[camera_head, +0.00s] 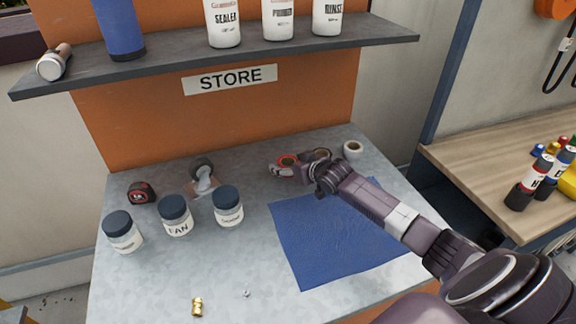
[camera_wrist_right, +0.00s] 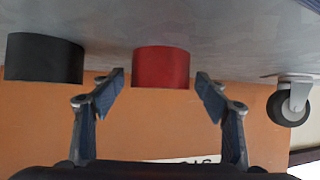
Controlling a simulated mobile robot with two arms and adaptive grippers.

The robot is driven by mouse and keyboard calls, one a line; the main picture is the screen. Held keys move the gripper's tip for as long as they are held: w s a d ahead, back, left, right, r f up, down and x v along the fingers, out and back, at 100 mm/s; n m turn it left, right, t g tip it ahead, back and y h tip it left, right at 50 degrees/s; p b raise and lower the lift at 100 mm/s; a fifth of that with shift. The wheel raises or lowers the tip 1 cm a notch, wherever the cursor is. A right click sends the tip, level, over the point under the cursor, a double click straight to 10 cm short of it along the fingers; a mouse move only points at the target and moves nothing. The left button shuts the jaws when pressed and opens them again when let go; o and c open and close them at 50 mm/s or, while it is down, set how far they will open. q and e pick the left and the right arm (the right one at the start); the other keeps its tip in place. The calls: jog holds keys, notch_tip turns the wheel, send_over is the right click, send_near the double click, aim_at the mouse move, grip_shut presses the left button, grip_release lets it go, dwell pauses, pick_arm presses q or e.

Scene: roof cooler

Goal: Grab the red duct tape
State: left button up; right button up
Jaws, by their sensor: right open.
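The red duct tape (camera_head: 287,160) lies at the back of the grey counter, partly hidden by my right gripper (camera_head: 279,169). In the right wrist view, which looks upside down, the red tape (camera_wrist_right: 160,66) is centred between the fingertips of my right gripper (camera_wrist_right: 160,85). The fingers are open, with a gap on each side of the tape, and hold nothing. My left gripper is not in view.
A black roll (camera_wrist_right: 44,58) is beside the red tape. A pale roll (camera_head: 354,149) stands at the back right. A caster (camera_head: 203,178), labelled jars (camera_head: 176,216) and a tape measure (camera_head: 141,192) are to the left. A blue mat (camera_head: 330,245) lies in front.

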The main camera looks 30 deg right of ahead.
jog(key=shift+x, duration=1.3)
jog(key=shift+c, duration=0.6)
jog(key=c, duration=1.4)
jog(key=shift+r, duration=0.15)
jog(key=shift+c, duration=0.6)
